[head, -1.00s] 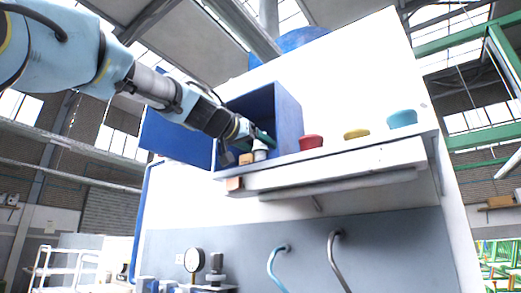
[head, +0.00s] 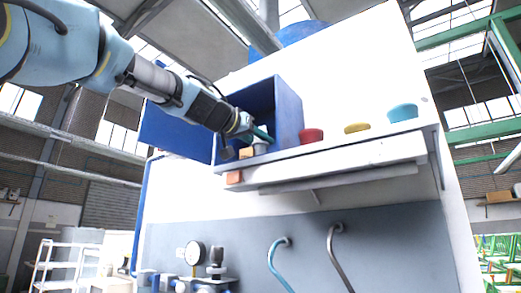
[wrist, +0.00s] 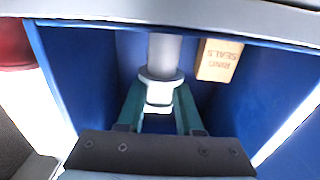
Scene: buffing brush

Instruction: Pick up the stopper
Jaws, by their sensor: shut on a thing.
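The stopper is a pale grey-white piece with a round flange and a narrow stem (wrist: 163,52), inside the blue open-fronted box (head: 290,108). In the wrist view the teal fingers of my gripper (wrist: 160,108) lie on both sides of its white end, and the gripper is shut on it. In the head view my gripper (head: 262,134) reaches into the box, and the stopper (head: 261,148) shows small and pale below the fingers, partly hidden. I cannot tell whether it touches the box floor.
A tan carton marked RING SEALS (wrist: 220,60) stands beside the stopper, close to one finger. Blue box walls are near on both sides.

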